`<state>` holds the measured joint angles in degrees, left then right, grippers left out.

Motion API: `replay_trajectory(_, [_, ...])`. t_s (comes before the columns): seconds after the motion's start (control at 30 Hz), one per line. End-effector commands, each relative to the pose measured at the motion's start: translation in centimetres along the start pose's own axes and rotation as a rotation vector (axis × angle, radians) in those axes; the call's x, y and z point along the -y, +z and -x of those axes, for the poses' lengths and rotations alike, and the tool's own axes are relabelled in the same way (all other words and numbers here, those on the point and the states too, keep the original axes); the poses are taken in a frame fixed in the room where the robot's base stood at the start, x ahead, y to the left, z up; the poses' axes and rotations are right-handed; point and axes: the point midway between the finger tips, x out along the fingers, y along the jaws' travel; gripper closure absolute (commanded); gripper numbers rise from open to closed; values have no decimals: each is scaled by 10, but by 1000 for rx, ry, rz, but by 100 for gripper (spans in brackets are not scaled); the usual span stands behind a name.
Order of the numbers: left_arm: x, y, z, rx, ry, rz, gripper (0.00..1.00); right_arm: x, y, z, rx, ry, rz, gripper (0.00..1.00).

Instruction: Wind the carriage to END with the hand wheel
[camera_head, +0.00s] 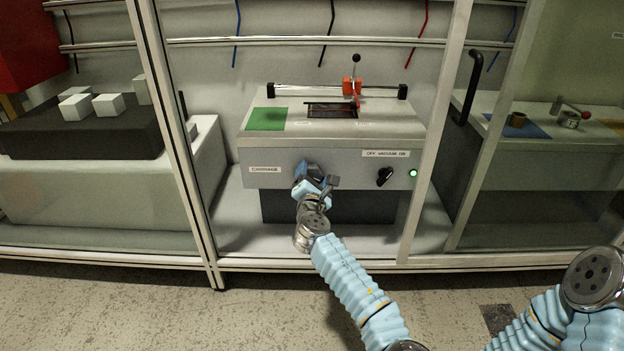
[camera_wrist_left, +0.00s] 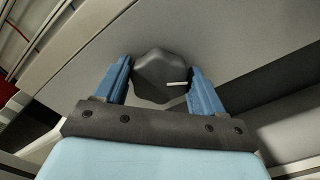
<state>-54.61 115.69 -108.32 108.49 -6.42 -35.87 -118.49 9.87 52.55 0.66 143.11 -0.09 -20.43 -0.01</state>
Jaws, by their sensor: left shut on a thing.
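The hand wheel (camera_wrist_left: 160,78) is a dark grey lobed knob with a white mark, on the grey front panel of the machine. My left gripper (camera_head: 314,178) is shut on it, with one blue finger on each side in the left wrist view. In the head view the gripper mostly hides the wheel, right of the "CARRIAGE" label (camera_head: 265,170). The orange-red carriage (camera_head: 351,87), with a black-knobbed upright lever, sits on the rail (camera_head: 293,89), right of its middle. I can read no END mark. My right gripper is out of view.
A dark switch (camera_head: 384,176) sits under the "OFF VACUUM ON" label, beside a lit green lamp (camera_head: 412,173). A green patch (camera_head: 267,119) and a dark opening lie on the machine top. Pale frame posts (camera_head: 437,130) stand on both sides.

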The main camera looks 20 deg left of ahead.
Motion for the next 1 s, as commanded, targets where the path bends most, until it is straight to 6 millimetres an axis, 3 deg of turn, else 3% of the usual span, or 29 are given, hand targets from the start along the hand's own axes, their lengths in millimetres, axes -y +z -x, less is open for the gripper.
replay_trajectory(0.5, [2,1,0,2,-2,-292,61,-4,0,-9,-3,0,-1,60])
replay_trajectory(1.0, [2,1,0,3,-2,-329,61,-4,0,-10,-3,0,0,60])
